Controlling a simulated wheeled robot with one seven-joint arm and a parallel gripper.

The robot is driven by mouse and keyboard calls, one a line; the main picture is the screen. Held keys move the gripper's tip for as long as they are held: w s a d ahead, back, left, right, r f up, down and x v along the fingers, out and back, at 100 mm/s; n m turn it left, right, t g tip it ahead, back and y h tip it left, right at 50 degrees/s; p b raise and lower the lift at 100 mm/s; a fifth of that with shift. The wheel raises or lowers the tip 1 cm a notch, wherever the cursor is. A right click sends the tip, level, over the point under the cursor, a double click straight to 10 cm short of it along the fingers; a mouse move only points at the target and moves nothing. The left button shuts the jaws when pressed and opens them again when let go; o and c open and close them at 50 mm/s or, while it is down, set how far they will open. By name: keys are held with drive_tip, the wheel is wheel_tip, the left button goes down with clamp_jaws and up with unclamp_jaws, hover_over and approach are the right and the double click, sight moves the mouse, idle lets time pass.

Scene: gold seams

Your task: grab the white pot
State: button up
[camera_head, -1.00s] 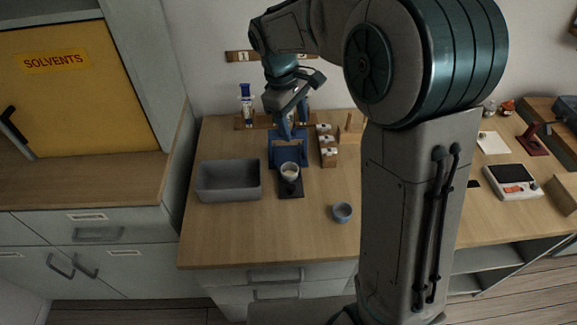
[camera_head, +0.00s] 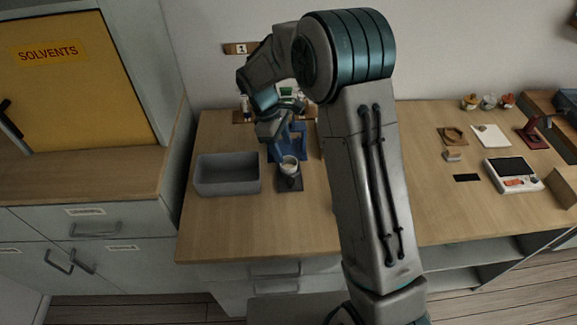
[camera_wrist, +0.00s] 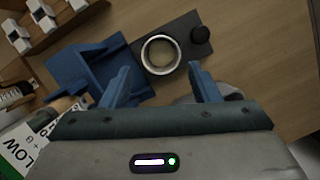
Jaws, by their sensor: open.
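A round pot with a pale rim (camera_head: 289,164) stands upright on a dark stand (camera_head: 290,185) on the workbench. The wrist view shows the pot (camera_wrist: 160,54) from above, on the dark plate beside a black knob (camera_wrist: 201,34). A smaller whitish pot (camera_head: 489,102) stands far right at the back, between a yellow one and an orange one; I cannot tell which pot is meant. My gripper (camera_head: 283,147) is open and empty just behind and above the pot on the stand. In the wrist view its blue fingers (camera_wrist: 159,80) point towards that pot, which is not gripped.
A grey bin (camera_head: 228,188) stands left of the stand. A blue holder (camera_head: 298,143) is close behind the pot, partly hidden by my gripper. Small bottles and a wooden rack (camera_wrist: 43,30) are near. A scale (camera_head: 513,175) stands right. The bench front is clear.

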sight(287, 158)
drive_tip(key=shift+p+x, duration=0.45)
drive_tip(key=shift+x, duration=2.2)
drive_tip(key=shift+a, duration=0.1)
drive_tip(key=c, duration=0.7)
